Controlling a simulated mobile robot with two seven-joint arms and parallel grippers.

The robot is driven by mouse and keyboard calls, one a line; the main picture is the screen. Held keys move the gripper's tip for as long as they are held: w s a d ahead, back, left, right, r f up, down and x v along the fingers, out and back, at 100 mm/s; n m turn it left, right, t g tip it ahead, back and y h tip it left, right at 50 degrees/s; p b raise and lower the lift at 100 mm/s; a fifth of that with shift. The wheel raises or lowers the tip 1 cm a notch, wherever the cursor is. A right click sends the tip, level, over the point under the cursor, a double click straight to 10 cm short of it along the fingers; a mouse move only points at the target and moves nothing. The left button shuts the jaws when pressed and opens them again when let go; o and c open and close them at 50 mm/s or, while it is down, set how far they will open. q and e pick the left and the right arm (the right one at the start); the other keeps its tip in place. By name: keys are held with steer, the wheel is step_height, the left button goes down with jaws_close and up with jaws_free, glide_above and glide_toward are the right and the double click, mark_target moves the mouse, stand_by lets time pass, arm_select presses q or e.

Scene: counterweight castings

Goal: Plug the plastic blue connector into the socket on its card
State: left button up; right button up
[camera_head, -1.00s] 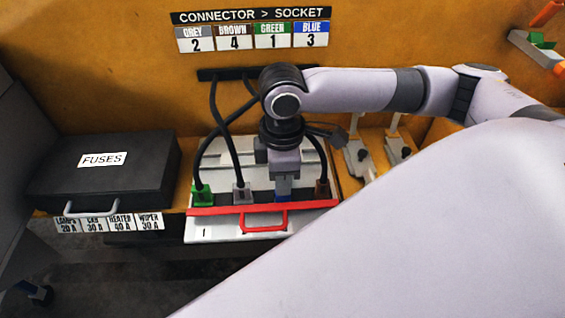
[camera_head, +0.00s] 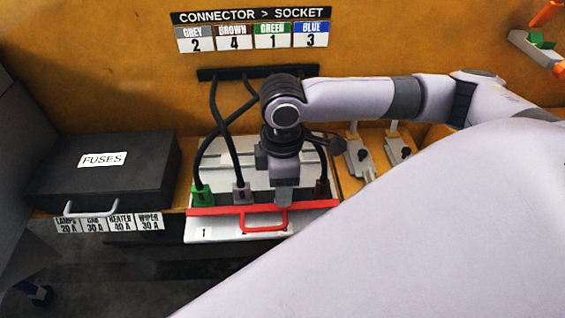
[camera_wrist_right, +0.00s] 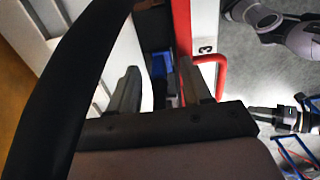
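The blue connector (camera_wrist_right: 158,66) shows in the right wrist view between the fingers of my right gripper (camera_wrist_right: 161,72). The fingers stand apart on either side of it, and a light gap shows beside it. In the head view my right gripper (camera_head: 284,197) points down at the card's red bar and hides the blue connector. The card (camera_head: 213,233) is white, with a red bar and red handle at its front. A number 3 is printed beside the bar in the wrist view. The socket itself is hidden.
The green connector (camera_head: 203,194) and grey connector (camera_head: 242,194) stand left of my gripper; the brown connector (camera_head: 321,188) is close on its right. Black cables hang from a rail (camera_head: 225,74). A chart (camera_head: 252,34) pairs blue with 3. A black fuse box (camera_head: 105,170) sits left.

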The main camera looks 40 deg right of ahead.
step_height(320, 180, up, 7)
steer(key=shift+r, duration=0.1)
stand_by(0.4)
stand_by(0.5)
